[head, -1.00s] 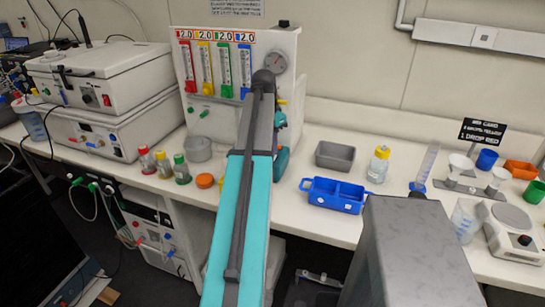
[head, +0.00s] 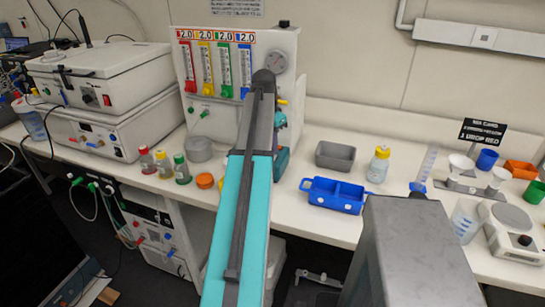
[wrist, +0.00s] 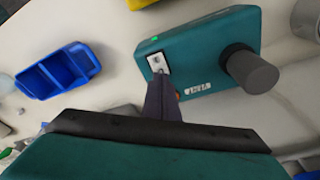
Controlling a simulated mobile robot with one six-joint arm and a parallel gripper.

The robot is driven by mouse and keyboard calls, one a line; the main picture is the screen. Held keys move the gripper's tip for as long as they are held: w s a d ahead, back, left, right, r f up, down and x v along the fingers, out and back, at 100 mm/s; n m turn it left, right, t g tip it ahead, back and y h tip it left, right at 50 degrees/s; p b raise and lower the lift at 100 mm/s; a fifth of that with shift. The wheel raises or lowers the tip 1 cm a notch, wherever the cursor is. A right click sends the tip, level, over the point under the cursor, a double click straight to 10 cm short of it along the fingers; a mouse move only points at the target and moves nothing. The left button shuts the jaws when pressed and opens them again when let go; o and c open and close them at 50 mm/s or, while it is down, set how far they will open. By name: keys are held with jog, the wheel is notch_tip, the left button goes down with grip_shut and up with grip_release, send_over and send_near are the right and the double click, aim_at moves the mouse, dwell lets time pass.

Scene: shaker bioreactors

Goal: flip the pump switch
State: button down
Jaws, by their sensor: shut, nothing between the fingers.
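The pump (wrist: 205,50) is a teal box with a dark grey round knob or cylinder (wrist: 250,72) on its side, in the wrist view. A white switch plate (wrist: 157,62) sits at its left end, with a small lit green light on the box above it. My gripper (wrist: 161,82) is shut and empty, its dark fingertips right at the lower edge of the switch plate. I cannot tell whether they touch the switch, and the fingers hide part of it. In the head view the pump (head: 282,158) is mostly hidden behind my arm.
A blue two-part tray (head: 335,194) and a grey bin (head: 335,155) stand right of the pump. The flow-meter panel (head: 215,75) rises behind my arm. Several capped bottles stand to the left. The bench between the pump and the blue tray is clear.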

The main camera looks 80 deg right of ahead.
jog(key=shift+f, duration=0.65)
dwell(0.9)
jog(key=shift+r, duration=0.15)
notch_tip(320, 180, up, 7)
jog(key=p, duration=0.4)
dwell(0.7)
jog(key=shift+f, duration=0.2)
dwell(0.3)
